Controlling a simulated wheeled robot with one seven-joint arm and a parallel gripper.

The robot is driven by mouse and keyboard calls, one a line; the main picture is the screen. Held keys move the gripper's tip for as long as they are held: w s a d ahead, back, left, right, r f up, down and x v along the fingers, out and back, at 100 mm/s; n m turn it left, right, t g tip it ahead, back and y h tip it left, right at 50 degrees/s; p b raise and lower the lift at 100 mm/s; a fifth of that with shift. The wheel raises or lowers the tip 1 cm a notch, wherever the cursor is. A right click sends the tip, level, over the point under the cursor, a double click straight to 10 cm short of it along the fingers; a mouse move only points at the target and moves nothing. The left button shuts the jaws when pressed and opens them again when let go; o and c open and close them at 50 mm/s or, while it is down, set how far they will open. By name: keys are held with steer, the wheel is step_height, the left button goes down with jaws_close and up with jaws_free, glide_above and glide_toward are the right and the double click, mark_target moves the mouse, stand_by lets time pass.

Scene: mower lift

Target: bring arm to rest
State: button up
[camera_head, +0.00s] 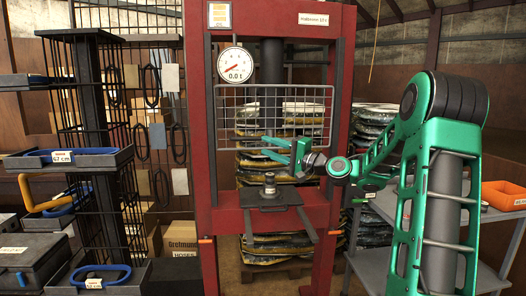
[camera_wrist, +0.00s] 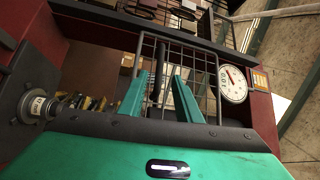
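My arm (camera_head: 440,200) is green and stands at the right of the head view, bent at a dark elbow and reaching left. My gripper (camera_head: 268,146) is in front of the red press frame, level with the lower part of its wire guard (camera_head: 230,105). In the wrist view the two green fingers of my gripper (camera_wrist: 161,82) stand apart with nothing held between them. The wire guard (camera_wrist: 205,75) shows behind them. I cannot tell how close the fingertips are to the guard.
The red press (camera_head: 198,130) carries a round gauge (camera_head: 235,64); a dark fixture (camera_head: 269,196) stands on its bed below my gripper. A rack (camera_head: 88,110) with trays is at left. A grey table (camera_head: 395,212) and orange bin (camera_head: 503,195) are at right.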

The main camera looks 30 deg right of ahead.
steer(key=s+a+f+n+g+h, duration=0.2)
steer(key=s+a+f+g, duration=0.15)
steer(key=f, duration=0.25)
steer(key=s+a+f+n+g+h, duration=0.1)
steer(key=s+a+f+n+g, duration=0.25)
steer(key=f, duration=0.35)
steer(key=s+d+f+g+h, duration=0.1)
steer(key=s+f+g, duration=0.2)
steer(key=s, duration=1)
steer(key=s+d+f+g+h, duration=0.1)
steer(key=s+f+g+h, duration=0.1)
steer(key=s, duration=1.1)
steer(key=s+d+f+g+h, duration=0.1)
steer(key=s+f+g, duration=0.3)
steer(key=s, duration=1)
steer(key=shift+d+g+h, duration=0.4)
steer(key=shift+g, duration=0.7)
steer(key=shift+w+f, duration=0.2)
steer(key=shift+w, duration=0.35)
